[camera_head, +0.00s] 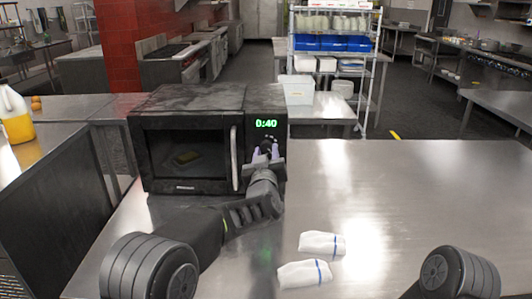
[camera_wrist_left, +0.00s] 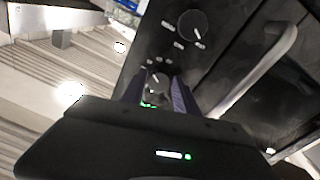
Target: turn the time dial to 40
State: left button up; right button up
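The black microwave (camera_head: 190,140) stands on the steel table, its door closed. Its green display (camera_head: 266,123) reads 0:40. My left gripper (camera_head: 266,150) is at the control panel, just below the display, with its purple fingers pointing at the panel. In the left wrist view the fingers of this gripper (camera_wrist_left: 157,90) stand on either side of the time dial (camera_wrist_left: 157,81). Whether they press on it is not clear. A second, larger-looking dial (camera_wrist_left: 192,25) is free beside it. My right gripper is out of view; only part of that arm shows at the lower right.
Two folded white cloths with blue stripes, one (camera_head: 322,244) behind the other (camera_head: 304,273), lie on the steel table (camera_head: 420,190) in front of the microwave. The table's right side is clear. A yellow-filled jug (camera_head: 15,118) stands on the left counter. A shelf rack (camera_head: 333,45) stands behind.

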pick_arm(q)
jog(key=o, duration=0.3)
jog(key=shift+s, duration=0.1)
jog(key=shift+s, duration=0.6)
jog(key=s+b, duration=0.1)
jog(key=s, duration=0.2)
jog(key=s+b, duration=0.1)
jog(key=s, duration=0.2)
jog(key=shift+s+a+f, duration=0.2)
